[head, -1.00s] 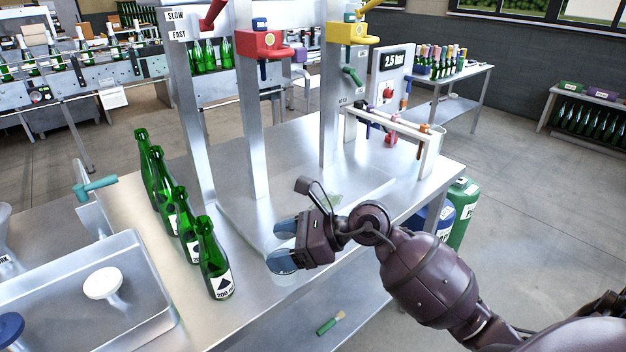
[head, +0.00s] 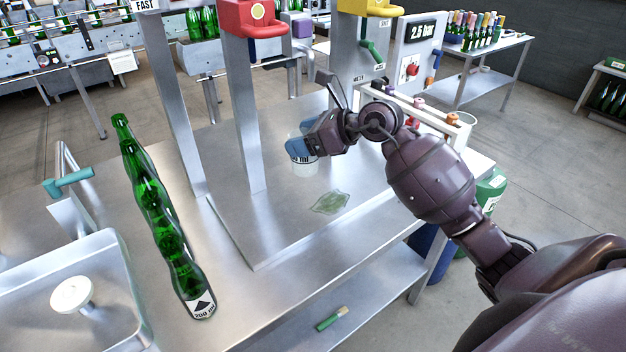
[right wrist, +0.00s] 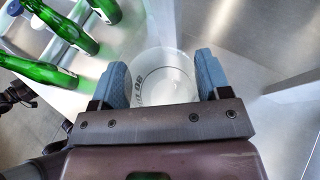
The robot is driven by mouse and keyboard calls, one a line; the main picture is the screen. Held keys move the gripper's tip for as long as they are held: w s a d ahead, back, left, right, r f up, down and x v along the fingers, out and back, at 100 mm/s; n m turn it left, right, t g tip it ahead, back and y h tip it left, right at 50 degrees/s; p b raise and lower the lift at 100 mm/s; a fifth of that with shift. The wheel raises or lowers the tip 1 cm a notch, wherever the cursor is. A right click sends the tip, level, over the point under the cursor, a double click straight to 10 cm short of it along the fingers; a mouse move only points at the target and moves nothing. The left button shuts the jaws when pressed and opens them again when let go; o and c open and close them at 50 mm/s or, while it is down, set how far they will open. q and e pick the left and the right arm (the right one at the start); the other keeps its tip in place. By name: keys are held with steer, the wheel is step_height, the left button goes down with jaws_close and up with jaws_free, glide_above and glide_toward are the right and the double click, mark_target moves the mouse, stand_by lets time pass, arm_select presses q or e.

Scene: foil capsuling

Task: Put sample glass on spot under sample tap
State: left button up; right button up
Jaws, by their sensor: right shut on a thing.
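My right gripper (head: 303,148) is shut on the clear sample glass (head: 304,168), which stays upright between the blue fingertips. In the right wrist view the glass (right wrist: 165,78) sits between both finger pads, its dark print showing. The glass is over the steel table behind a pale green flat patch (head: 331,203); I cannot tell whether its base touches the surface. A teal tap (head: 372,55) hangs on the steel column behind and right of the gripper; I cannot tell whether it is the sample tap. No spot marking is clear to me. My left gripper is not in view.
Steel posts (head: 248,140) rise left of the gripper. A white rack (head: 447,130) with coloured items stands at the right. The front right tabletop is clear.

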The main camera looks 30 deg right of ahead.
steer(key=w+d+r+m+t+h, duration=0.2)
steer(key=w+d+r, duration=0.3)
steer(key=w+r, duration=0.3)
steer(key=f, duration=1.2)
steer(key=s+f, duration=0.1)
steer(key=f, duration=0.6)
steer(key=shift+s+d, duration=0.1)
steer(key=shift+d, duration=0.05)
steer(key=shift+f, duration=0.1)
steer(key=shift+f, duration=0.1)
steer(key=o, duration=0.9)
steer(key=shift+o, duration=0.3)
